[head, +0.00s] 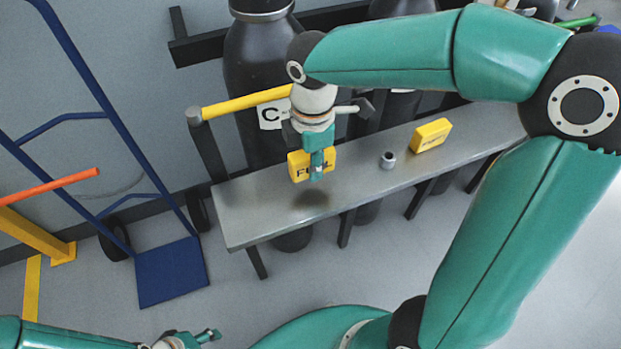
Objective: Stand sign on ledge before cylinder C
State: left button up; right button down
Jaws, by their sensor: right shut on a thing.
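A yellow sign (299,168) with dark lettering that seems to read "FULL" is held by my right gripper (318,163), which is shut on it. The gripper points down and covers the sign's right part. The sign appears to hang a little above the grey ledge (248,211), with a dark shadow on the ledge below it. Cylinder C (255,55) is a dark cylinder with a white "C" label (270,114), standing behind the ledge; my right arm and gripper cover part of it. My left gripper (204,337) is at the bottom edge, partly cut off, away from the ledge.
Another yellow sign (431,135) and a small grey nut-like part (387,160) stand on the ledge to the right. A yellow bar (240,102) runs in front of the cylinder. A blue hand truck (172,270) stands left of the ledge. The ledge's left end is clear.

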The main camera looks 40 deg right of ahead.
aim_at(311, 186)
jog(key=shift+f+b, duration=0.45)
jog(key=shift+f, duration=1.95)
jog(key=shift+f, duration=0.2)
jog(key=c, duration=0.9)
grip_release()
jog(key=shift+r, duration=0.1)
jog(key=shift+o, duration=0.2)
notch_tip(311, 186, up, 12)
jog(key=shift+r+p, duration=0.15)
jog(key=shift+p, duration=1.1)
